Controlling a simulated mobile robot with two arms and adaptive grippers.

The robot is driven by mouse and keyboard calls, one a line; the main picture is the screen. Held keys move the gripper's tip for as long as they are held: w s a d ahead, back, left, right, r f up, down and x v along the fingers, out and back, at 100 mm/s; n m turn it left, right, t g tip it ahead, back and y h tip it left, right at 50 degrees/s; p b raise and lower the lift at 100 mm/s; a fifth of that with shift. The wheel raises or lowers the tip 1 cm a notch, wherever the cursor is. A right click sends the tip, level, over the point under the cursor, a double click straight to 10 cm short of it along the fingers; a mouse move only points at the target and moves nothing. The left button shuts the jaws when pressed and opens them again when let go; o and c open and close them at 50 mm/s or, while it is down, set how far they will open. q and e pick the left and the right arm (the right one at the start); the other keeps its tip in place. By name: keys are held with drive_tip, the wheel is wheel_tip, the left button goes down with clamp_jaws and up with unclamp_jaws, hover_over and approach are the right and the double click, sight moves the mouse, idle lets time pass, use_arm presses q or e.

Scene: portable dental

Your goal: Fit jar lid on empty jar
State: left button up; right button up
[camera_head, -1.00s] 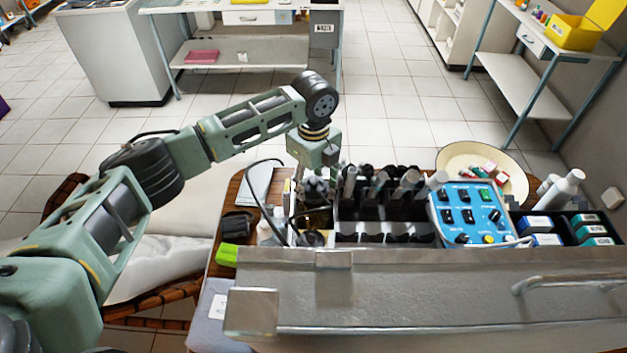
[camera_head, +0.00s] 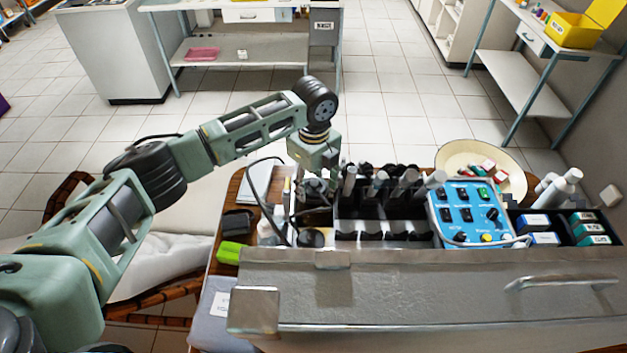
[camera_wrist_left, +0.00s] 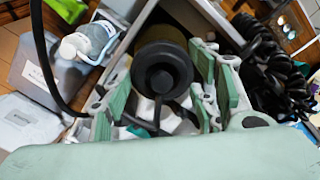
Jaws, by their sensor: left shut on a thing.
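My left gripper (camera_wrist_left: 162,92) points down, with its green-padded fingers on either side of a dark round lid (camera_wrist_left: 162,66) with a knob, and is shut on it. In the left wrist view an olive-brown rounded surface, likely the jar (camera_wrist_left: 160,34), shows just behind the lid. I cannot tell whether the lid touches it or is seated. In the head view my left gripper (camera_head: 316,186) is over the left part of the cluttered case, and the lid and jar are hard to make out there. My right gripper is not in view.
A metal case with dark bottles and a blue control box (camera_head: 468,215) lies to the right. A black cable loops beside the gripper. A clear bottle (camera_wrist_left: 92,40) stands close by in the wrist view. A green block (camera_head: 230,252) lies at the left edge.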

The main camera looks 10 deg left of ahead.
sight(314, 186)
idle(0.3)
use_arm(q)
drive_tip(key=shift+f+b, duration=0.4)
drive_tip(key=shift+f, duration=0.65)
drive_tip(key=shift+f, duration=0.15)
drive_tip(key=shift+f, duration=0.3)
drive_tip(key=shift+f+p, duration=0.15)
drive_tip(key=shift+p, duration=0.15)
drive_tip(key=o, duration=1.2)
wheel_tip(314, 186, up, 12)
